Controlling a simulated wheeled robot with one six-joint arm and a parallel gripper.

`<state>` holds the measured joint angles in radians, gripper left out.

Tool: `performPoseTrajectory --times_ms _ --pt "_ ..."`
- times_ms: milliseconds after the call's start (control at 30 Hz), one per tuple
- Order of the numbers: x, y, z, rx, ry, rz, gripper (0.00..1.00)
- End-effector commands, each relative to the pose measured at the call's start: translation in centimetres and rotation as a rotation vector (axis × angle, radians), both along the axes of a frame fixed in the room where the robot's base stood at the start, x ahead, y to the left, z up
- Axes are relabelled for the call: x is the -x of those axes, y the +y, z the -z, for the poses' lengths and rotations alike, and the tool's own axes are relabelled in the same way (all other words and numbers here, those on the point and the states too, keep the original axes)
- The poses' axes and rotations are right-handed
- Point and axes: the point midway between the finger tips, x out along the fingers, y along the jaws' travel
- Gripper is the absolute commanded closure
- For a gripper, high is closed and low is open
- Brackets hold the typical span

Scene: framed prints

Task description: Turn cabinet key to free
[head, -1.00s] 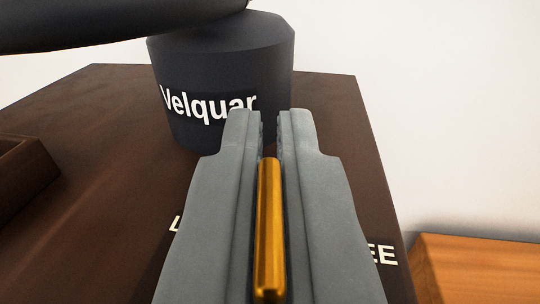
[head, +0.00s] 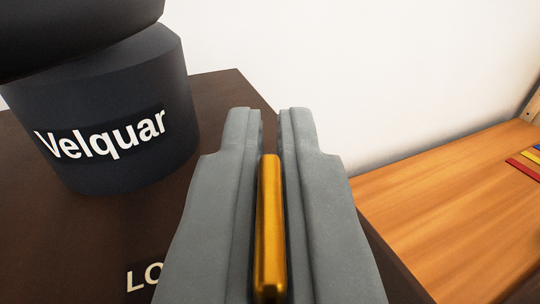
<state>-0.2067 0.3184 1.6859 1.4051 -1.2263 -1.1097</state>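My gripper (head: 270,125) is in the middle of the head view, with its two grey fingers on either side of a gold key bar (head: 270,235). The fingers are shut on it, and the bar lies lengthwise between them. Below is the dark brown cabinet top (head: 215,110). White letters "LO" (head: 145,275) show on it to the left of my fingers; the rest of that word is hidden behind the gripper.
An orange wooden surface (head: 450,200) lies to the right of the cabinet, with several coloured strips (head: 525,165) at its far right edge. A plain white wall (head: 350,60) stands behind.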

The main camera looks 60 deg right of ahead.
Motion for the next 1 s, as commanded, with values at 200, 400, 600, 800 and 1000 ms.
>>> performPoseTrajectory --times_ms 200,400,600,800,1000 --pt "0.00 0.00 -0.07 0.001 -0.001 0.010 1.00" --pt "-0.01 -0.01 -0.11 0.001 -0.002 0.010 1.00" --pt "-0.01 -0.01 -0.10 0.001 -0.002 0.010 0.74" --pt "-0.01 -0.01 -0.07 0.000 -0.001 0.010 0.74" --pt "0.50 0.84 -0.06 0.000 -0.001 0.008 0.74"
